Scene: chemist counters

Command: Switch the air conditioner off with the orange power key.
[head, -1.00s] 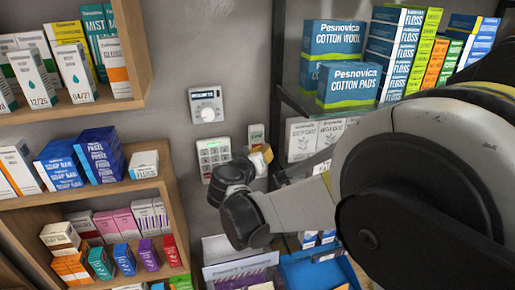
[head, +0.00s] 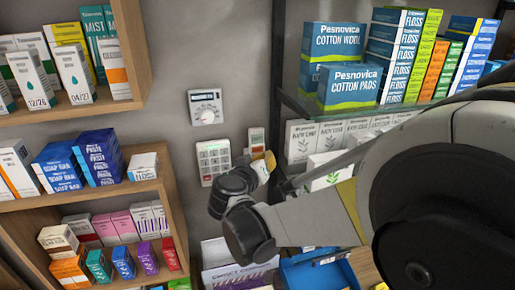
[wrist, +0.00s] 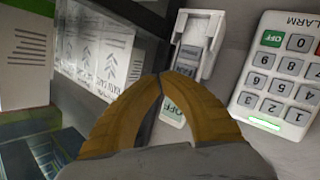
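A small white wall unit (head: 256,140) hangs right of the keypad in the head view; I take it for the air conditioner's control but cannot be sure. In the wrist view its white body (wrist: 198,42) shows upside down just beyond my fingertips, with part visible behind the fingers. I cannot make out an orange power key on it. My gripper (wrist: 159,75) has yellow fingers whose tips meet, with nothing seen held between them. In the head view my gripper (head: 268,160) is just below the unit; contact cannot be told.
An alarm keypad (wrist: 278,75) with a green OFF key is close beside my fingers. White cartons (wrist: 100,55) on a shelf stand close on the other side. Stocked wooden shelves (head: 172,212) are at left.

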